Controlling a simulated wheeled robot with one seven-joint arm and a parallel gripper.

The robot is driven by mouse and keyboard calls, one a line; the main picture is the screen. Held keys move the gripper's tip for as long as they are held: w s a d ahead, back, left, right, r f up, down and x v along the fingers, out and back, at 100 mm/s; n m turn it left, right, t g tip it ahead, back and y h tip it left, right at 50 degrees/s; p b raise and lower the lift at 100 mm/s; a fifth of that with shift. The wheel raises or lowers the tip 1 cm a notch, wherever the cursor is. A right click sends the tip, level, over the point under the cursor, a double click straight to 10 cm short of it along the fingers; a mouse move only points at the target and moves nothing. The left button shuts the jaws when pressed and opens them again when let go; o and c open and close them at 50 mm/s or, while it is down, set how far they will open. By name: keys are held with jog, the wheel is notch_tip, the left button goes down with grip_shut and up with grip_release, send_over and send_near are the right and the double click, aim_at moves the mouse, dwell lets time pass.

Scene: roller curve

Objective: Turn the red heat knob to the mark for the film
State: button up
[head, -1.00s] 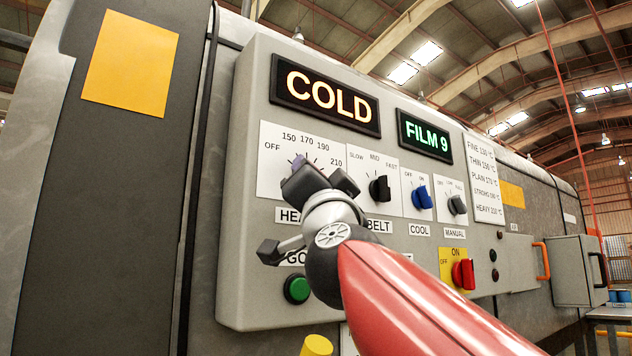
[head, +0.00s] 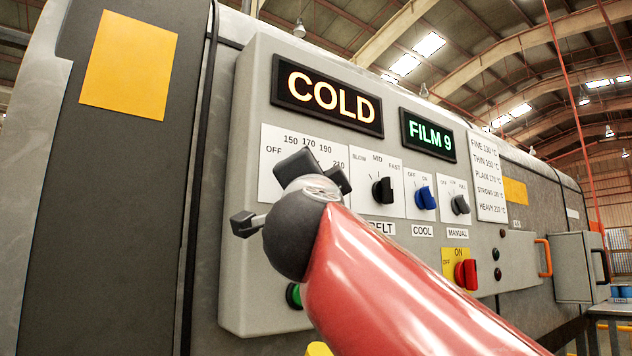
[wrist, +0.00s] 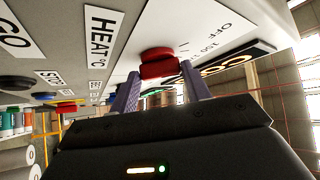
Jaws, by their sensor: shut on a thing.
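The red heat knob (wrist: 158,63) shows in the wrist view between the two fingers of my gripper (wrist: 160,76), which is shut on it. In the head view my gripper (head: 312,168) covers the knob and part of its dial (head: 275,180), so I cannot tell where the knob points. The dial's visible labels read OFF, 150, 170, 190 and 210. The upper display (head: 327,95) reads COLD in orange. The green display (head: 427,134) reads FILM 9. A white list (head: 488,178) gives films and temperatures: fine, thin, plain, strong and heavy.
A red on/off switch (head: 466,273) sits below. A green button (head: 293,295) is partly behind my arm.

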jog(key=m+g, duration=0.1)
jog(key=m+g+h, duration=0.1)
jog(key=m, duration=0.1)
jog(key=m+g+h, duration=0.1)
jog(key=m, duration=0.1)
jog(key=shift+a+r+g, duration=0.2)
jog(key=shift+r+g, duration=0.1)
jog(key=shift+s, duration=0.1)
jog(key=o, duration=1)
jog(key=shift+d, duration=0.1)
jog(key=b+v, duration=0.1)
jog(key=v, duration=0.7)
jog(key=shift+c, duration=0.3)
